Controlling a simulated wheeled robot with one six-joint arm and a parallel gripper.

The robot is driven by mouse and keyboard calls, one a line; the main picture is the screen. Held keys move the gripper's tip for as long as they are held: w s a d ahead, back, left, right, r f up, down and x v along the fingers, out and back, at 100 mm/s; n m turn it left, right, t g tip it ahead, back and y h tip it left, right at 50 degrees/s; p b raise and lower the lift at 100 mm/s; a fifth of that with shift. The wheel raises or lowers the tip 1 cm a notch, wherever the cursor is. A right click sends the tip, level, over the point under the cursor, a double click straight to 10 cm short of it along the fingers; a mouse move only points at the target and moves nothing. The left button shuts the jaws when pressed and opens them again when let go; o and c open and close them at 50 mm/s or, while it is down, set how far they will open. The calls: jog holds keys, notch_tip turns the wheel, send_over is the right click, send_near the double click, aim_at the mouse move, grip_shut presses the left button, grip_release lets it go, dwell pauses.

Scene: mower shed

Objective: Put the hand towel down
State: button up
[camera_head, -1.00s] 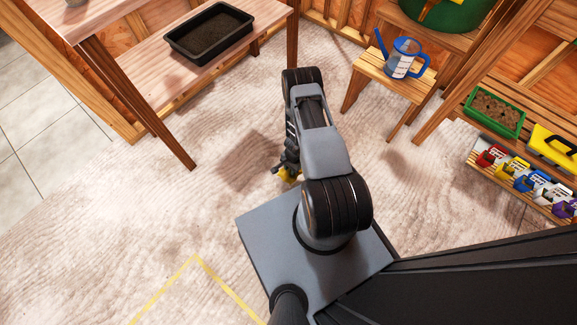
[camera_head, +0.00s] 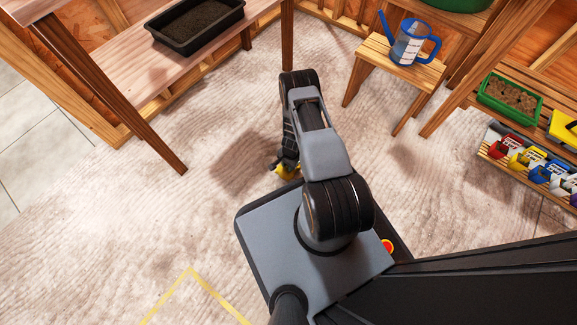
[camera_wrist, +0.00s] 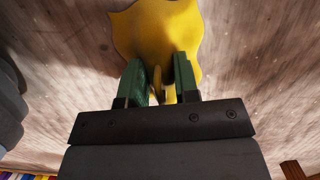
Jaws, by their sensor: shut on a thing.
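The yellow hand towel (camera_wrist: 157,28) is held in my gripper (camera_wrist: 160,84) in the wrist view. The green fingers are shut on a fold of it, and the rest spreads out beyond the fingertips over the pale floor. In the head view only a small yellow bit of the towel (camera_head: 285,172) shows, low beside my base and mostly hidden by my arm. Whether the towel touches the floor cannot be told.
A wooden bench with a black soil tray (camera_head: 196,24) stands at upper left. A stool (camera_head: 385,75) bears a blue watering can (camera_head: 408,42). A slatted shelf at right holds a green planter (camera_head: 510,98) and colourful packets. Yellow tape (camera_head: 190,270) marks the floor, which is otherwise clear.

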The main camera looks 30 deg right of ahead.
jog(key=shift+f, duration=0.1)
jog(key=o, duration=0.9)
